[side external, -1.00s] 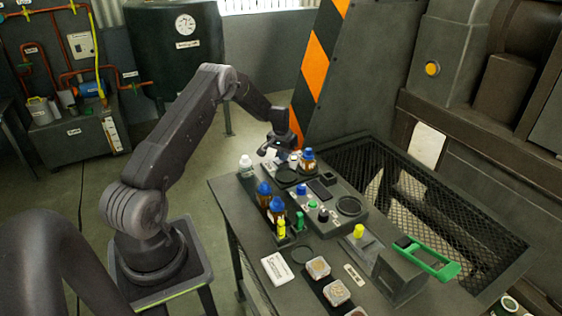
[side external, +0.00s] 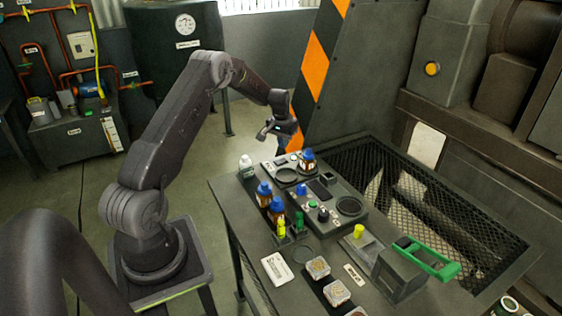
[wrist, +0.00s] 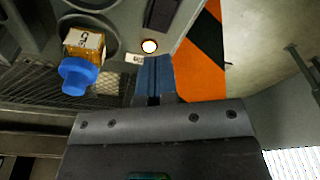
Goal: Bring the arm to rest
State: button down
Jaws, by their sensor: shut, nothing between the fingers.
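My gripper (side external: 268,133) hangs in the air above the far left end of the bench, near the striped post. It is shut and empty. In the wrist view the closed fingers (wrist: 155,80) show in front of the bench panel, with nothing between them. Below the gripper in the side view, an amber bottle with a blue cap (side external: 307,160) stands on the panel. It also shows in the wrist view (wrist: 84,62), to the left of the fingers and apart from them.
The bench (side external: 228,199) holds a white-capped bottle (side external: 246,166), two blue-capped amber bottles (side external: 270,202), sample dishes (side external: 318,267) and a green handle (side external: 432,262). An orange-and-black post (side external: 318,60) rises just behind the gripper. A mesh-walled pit (side external: 470,225) lies to the right.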

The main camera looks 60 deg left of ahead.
jog(key=shift+r, duration=0.55)
jog(key=shift+r, duration=0.1)
jog(key=s+d+r+m+t, duration=0.1)
jog(key=s+d+r+m, duration=0.15)
jog(key=d+r, duration=0.85)
jog(key=s+d+r+m+t, duration=0.1)
jog(key=s+d+r, duration=0.2)
jog(key=d+r, duration=0.8)
jog(key=s+d+r+m+t, duration=0.1)
jog(key=s+d, duration=0.6)
jog(key=s, duration=0.4)
jog(key=s+d+r+m+t, duration=0.1)
jog(key=s+d, duration=0.7)
jog(key=s, duration=0.3)
jog(key=shift+d+r+h, duration=0.25)
jog(key=shift+h, duration=0.15)
jog(key=shift+m, duration=0.25)
